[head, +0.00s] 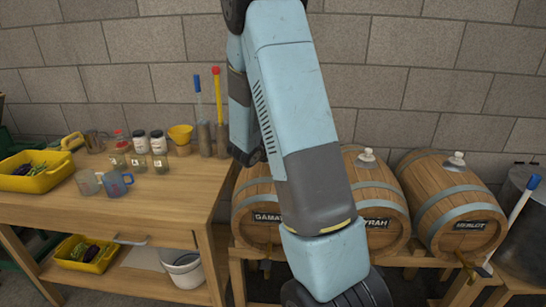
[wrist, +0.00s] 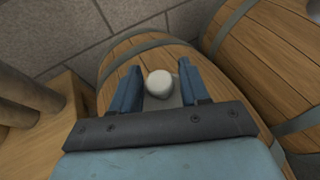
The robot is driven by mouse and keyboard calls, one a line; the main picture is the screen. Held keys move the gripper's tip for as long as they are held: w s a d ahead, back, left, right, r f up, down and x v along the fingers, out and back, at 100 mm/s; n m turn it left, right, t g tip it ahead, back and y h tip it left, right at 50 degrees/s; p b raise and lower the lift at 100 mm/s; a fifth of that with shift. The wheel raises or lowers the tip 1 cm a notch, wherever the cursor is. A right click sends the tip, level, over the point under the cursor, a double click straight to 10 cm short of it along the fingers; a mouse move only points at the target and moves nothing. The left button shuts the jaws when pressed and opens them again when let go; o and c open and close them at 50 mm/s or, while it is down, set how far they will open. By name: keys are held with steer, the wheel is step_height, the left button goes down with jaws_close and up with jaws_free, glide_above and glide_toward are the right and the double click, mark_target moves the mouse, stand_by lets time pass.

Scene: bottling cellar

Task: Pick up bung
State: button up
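A pale, rounded bung (wrist: 159,83) shows in the wrist view on top of a wooden barrel (wrist: 118,65). My gripper (wrist: 160,67) is open, with one blue finger on each side of the bung in the picture. Narrow gaps show between the bung and both fingers. I cannot tell how far the fingertips are above the barrel. In the head view my arm hides the gripper and part of the left barrel, labelled GAMAY (head: 256,205). Similar bungs sit on the SYRAH barrel (head: 366,154) and on the MERLOT barrel (head: 457,158).
A second barrel (wrist: 265,50) lies close on the right in the wrist view. A wooden workbench (head: 150,208) stands left of the barrels, with a yellow tray (head: 38,180), mugs, jars and upright tubes. A block wall (head: 400,90) is close behind. A dark metal vessel (head: 520,225) stands at far right.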

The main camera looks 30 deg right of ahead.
steer(key=shift+a+f, duration=0.1)
steer(key=shift+a, duration=0.05)
jaws_close()
